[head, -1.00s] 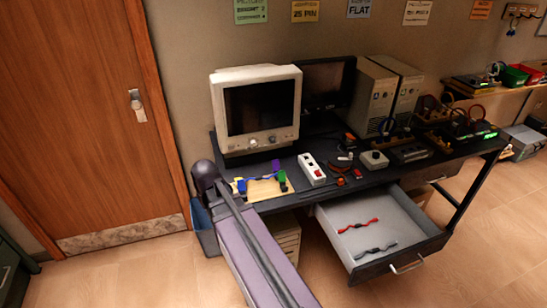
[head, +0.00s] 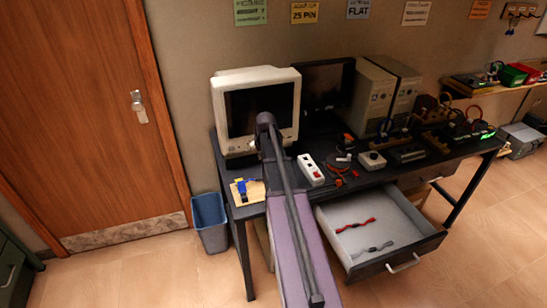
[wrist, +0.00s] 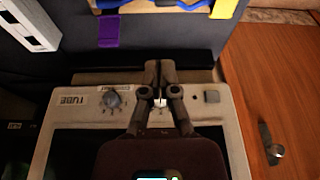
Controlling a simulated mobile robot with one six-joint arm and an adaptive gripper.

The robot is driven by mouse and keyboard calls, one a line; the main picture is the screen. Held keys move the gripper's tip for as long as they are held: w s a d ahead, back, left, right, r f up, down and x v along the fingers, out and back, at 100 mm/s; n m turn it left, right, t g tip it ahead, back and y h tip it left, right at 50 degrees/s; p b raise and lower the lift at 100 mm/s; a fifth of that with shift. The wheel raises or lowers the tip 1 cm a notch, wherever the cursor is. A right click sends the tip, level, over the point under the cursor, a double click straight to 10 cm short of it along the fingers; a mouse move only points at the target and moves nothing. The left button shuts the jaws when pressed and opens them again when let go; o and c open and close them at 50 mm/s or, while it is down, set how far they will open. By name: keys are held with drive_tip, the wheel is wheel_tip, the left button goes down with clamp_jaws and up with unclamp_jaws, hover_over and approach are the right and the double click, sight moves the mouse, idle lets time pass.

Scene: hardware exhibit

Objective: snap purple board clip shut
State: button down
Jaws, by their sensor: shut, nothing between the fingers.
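The purple clip (wrist: 108,31) shows at the top of the wrist view. It sticks out past the edge of the wooden board (wrist: 170,4) over the dark desk; I cannot tell its exact angle. A yellow part (wrist: 225,8) is at the board's right end there, with blue beside it. My gripper (wrist: 159,66) is shut and empty over the monitor's front edge, apart from the clip and to its right and below. In the head view the board (head: 255,192) shows only its left part, with a blue clip (head: 241,186); my arm hides the purple clip and gripper.
The CRT monitor (head: 230,97) stands behind the board, close under my gripper in the wrist view. The drawer (head: 365,212) is open, with red and dark cables inside. A blue bin (head: 210,222) stands left.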

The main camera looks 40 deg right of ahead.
drive_tip(key=d+r, duration=0.1)
drive_tip(key=d, duration=0.6)
drive_tip(key=shift+w+d+p, duration=0.3)
drive_tip(key=shift+w+d, duration=0.05)
drive_tip(key=shift+d, duration=0.05)
drive_tip(key=shift+f, duration=0.1)
drive_tip(key=b+x, duration=0.9)
drive_tip(key=shift+w+d+f, duration=0.2)
drive_tip(key=shift+f, duration=0.05)
drive_tip(key=shift+a+t+b, duration=0.3)
idle(0.6)
